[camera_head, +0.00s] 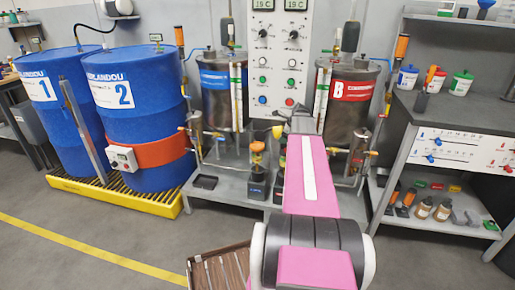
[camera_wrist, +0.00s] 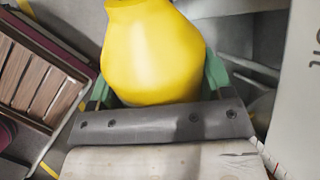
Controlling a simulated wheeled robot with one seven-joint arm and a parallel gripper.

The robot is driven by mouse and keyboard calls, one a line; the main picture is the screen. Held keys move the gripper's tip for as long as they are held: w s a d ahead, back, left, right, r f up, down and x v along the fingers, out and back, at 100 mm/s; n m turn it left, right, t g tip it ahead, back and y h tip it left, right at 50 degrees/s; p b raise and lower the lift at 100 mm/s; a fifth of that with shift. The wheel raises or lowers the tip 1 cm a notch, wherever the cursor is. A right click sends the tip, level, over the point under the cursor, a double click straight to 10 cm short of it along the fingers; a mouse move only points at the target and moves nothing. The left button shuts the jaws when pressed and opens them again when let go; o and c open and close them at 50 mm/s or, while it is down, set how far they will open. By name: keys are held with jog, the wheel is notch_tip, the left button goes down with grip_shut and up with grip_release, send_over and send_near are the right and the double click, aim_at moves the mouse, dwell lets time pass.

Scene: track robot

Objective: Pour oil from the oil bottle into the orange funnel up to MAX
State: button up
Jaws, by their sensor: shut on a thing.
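My gripper (camera_wrist: 160,85) has its green fingers on either side of a rounded yellow bottle (camera_wrist: 155,50), which I take to be the oil bottle. The bottle narrows toward the top of the wrist view, and its mouth is cut off. In the head view, my pink arm hides most of the gripper, and a small yellow part of the bottle (camera_head: 277,131) shows left of the arm's far end. A small orange-yellow funnel (camera_head: 257,147) stands upright over a dark holder on the grey bench, below and left of that yellow part. The MAX mark and any oil level are too small to see.
Two metal tanks (camera_head: 222,95) stand behind, with pipes and valves around a control panel (camera_head: 278,60). Blue drums (camera_head: 135,120) stand on a yellow pallet at left. A shelf unit (camera_head: 450,120) is at right. A slatted wooden crate (camera_head: 222,268) is in front.

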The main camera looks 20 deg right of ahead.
jog(key=shift+r+t+y, duration=0.3)
jog(key=shift+y, duration=0.1)
jog(key=shift+w+a+r+m+t+y, duration=0.15)
jog(key=shift+r+t+y, duration=0.25)
jog(key=shift+r+y, duration=0.2)
jog(key=shift+s+a+r+m+t+y, duration=0.1)
jog(key=shift+r+m+t+y, duration=0.05)
jog(key=shift+r+t+y, duration=0.4)
jog(key=shift+r+y, duration=0.15)
jog(key=shift+y, duration=0.1)
jog(key=t+y, duration=0.1)
jog(key=d+m+t+y+b, duration=0.1)
jog(key=t+y, duration=0.1)
jog(key=shift+s+r, duration=0.15)
jog(key=shift+s, duration=0.05)
jog(key=shift+y, duration=0.4)
jog(key=shift+s+d+f+m+t+y, duration=0.1)
jog(key=shift+f+m+t+y, duration=0.1)
jog(key=shift+t+y, duration=0.4)
jog(key=shift+s+d+f+m+t+y, duration=0.1)
jog(key=shift+f+m+t+y, duration=0.1)
jog(key=shift+t+y, duration=0.35)
